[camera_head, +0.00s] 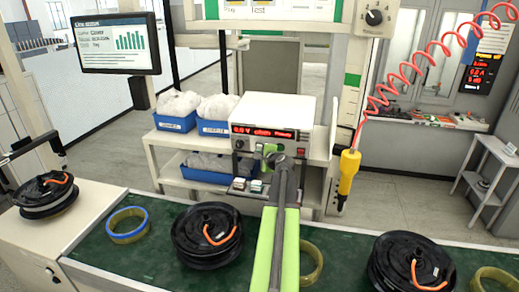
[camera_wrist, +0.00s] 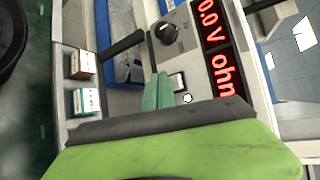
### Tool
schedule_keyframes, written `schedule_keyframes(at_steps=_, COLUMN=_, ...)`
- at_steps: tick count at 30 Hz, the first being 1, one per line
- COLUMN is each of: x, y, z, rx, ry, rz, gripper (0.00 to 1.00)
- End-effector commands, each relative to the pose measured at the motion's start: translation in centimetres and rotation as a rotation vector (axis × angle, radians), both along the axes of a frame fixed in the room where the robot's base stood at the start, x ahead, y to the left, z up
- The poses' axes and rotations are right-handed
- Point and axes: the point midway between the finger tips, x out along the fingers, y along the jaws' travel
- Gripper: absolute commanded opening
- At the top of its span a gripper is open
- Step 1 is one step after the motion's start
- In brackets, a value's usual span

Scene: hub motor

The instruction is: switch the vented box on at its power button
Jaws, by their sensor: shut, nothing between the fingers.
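A white box (camera_head: 275,112) with a lit red display stands on the shelf unit behind the conveyor; I cannot make out vent slots on it. The display reads 0.0 V and ohm, and shows large in the wrist view (camera_wrist: 215,40). A dark knob (camera_wrist: 166,30) sits on its front panel. A small pale button (camera_wrist: 178,81) with a white mark beside it lies close to my fingertips. My gripper (camera_wrist: 158,90) is shut and empty, its green fingers pointing at the panel. In the head view my gripper (camera_head: 267,156) covers part of the front; contact cannot be told.
Two small switch boxes (camera_head: 247,185) sit on the shelf edge below the box. Blue bins (camera_head: 175,123) stand to its left. A yellow tool (camera_head: 348,172) hangs on a red coiled hose at its right. Black hub motors (camera_head: 207,235) and rings lie on the green conveyor.

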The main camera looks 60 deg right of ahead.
Motion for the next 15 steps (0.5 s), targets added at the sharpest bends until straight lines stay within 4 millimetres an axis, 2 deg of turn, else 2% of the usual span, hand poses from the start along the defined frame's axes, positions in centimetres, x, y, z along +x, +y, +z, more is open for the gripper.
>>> schedule_keyframes(at_steps=8, x=0.0, y=0.1, z=0.0, rx=0.000, ry=0.000, rz=0.000, gripper=0.00)
schedule_keyframes(at_steps=15, x=-0.6, y=2.0, z=-0.3, rx=0.000, ry=0.000, rz=0.000, gripper=0.00)
